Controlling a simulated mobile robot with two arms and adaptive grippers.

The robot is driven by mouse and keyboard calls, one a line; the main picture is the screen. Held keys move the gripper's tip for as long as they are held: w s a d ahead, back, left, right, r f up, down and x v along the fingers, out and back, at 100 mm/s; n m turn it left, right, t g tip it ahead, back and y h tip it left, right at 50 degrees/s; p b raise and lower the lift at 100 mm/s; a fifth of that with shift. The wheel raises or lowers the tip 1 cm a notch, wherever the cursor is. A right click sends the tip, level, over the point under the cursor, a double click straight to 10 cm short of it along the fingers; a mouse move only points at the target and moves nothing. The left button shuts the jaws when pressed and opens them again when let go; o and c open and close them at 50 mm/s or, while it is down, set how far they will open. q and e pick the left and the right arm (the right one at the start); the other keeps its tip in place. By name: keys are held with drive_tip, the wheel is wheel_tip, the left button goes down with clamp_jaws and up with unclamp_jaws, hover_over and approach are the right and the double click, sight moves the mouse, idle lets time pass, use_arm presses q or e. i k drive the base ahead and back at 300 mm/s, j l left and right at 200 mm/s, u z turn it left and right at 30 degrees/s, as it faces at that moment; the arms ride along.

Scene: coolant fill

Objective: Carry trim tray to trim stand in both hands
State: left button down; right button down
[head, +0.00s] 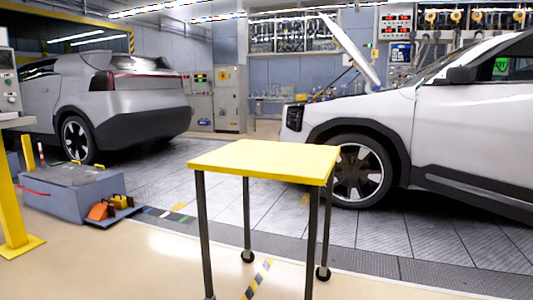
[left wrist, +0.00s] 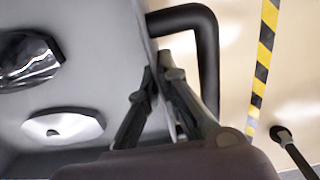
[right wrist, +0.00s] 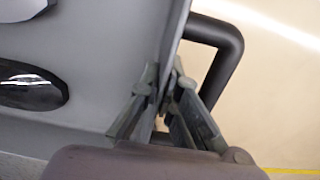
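The grey trim tray (left wrist: 98,62) fills the left part of the left wrist view, with a black handle (left wrist: 207,55) on its outer side; it also shows in the right wrist view (right wrist: 112,45). My left gripper (left wrist: 160,76) is closed on the tray's side wall by the handle. My right gripper (right wrist: 165,82) is closed on a wall of the tray by another black handle (right wrist: 231,48). A dark glossy piece (left wrist: 28,60) and a white piece (left wrist: 62,126) lie in the tray. The yellow-topped trim stand (head: 265,160) stands ahead in the head view, its top bare. Tray and grippers are outside the head view.
A white car (head: 450,130) with its hood up stands behind the stand at right. A silver car (head: 110,95) is at back left. A grey box (head: 75,190) with orange items beside it and a yellow post (head: 10,200) are at left. The floor before the stand looks clear.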

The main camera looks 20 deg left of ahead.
sight(269, 155)
drive_tip(key=i+j, duration=0.2)
drive_tip(key=j, duration=0.2)
drive_tip(key=i+j, duration=0.45)
drive_tip(key=j, duration=0.3)
